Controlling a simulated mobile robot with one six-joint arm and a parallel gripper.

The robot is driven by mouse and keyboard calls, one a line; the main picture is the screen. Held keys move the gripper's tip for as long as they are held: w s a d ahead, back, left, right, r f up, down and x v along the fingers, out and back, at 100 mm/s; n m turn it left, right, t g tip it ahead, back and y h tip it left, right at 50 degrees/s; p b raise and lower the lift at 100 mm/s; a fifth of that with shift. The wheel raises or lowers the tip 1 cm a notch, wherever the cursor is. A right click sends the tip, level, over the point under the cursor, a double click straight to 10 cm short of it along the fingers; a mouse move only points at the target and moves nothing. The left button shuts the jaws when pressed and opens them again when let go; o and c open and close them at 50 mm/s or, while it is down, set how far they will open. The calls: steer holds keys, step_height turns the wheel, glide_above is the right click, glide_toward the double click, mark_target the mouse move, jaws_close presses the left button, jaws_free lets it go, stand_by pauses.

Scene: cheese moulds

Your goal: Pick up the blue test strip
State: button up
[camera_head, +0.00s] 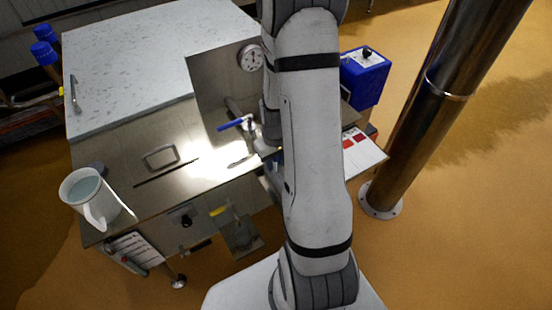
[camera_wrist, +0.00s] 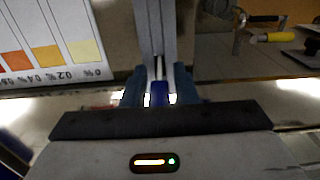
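My gripper (camera_wrist: 160,88) shows at the middle of the wrist view, its two dark blue fingers a small gap apart. A small dark blue piece (camera_wrist: 160,94) shows between them, with bright white patches on either side. I cannot tell whether this piece is the blue test strip, or whether the fingers press on it. In the head view my arm covers the gripper, and no test strip can be made out there. A colour chart with red, orange and yellow squares (camera_wrist: 45,42) is at the upper left of the wrist view; it also shows in the head view (camera_head: 362,153).
A steel vat (camera_head: 150,155) with a pale top, gauge (camera_head: 250,58) and blue-handled valve (camera_head: 232,124) stands left of my arm. A white jug (camera_head: 88,195) is at its corner. A blue box (camera_head: 365,76) and steel post (camera_head: 430,95) stand to the right.

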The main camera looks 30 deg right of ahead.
jaws_close()
step_height(320, 180, up, 10)
steer(key=shift+r, duration=0.1)
stand_by(0.5)
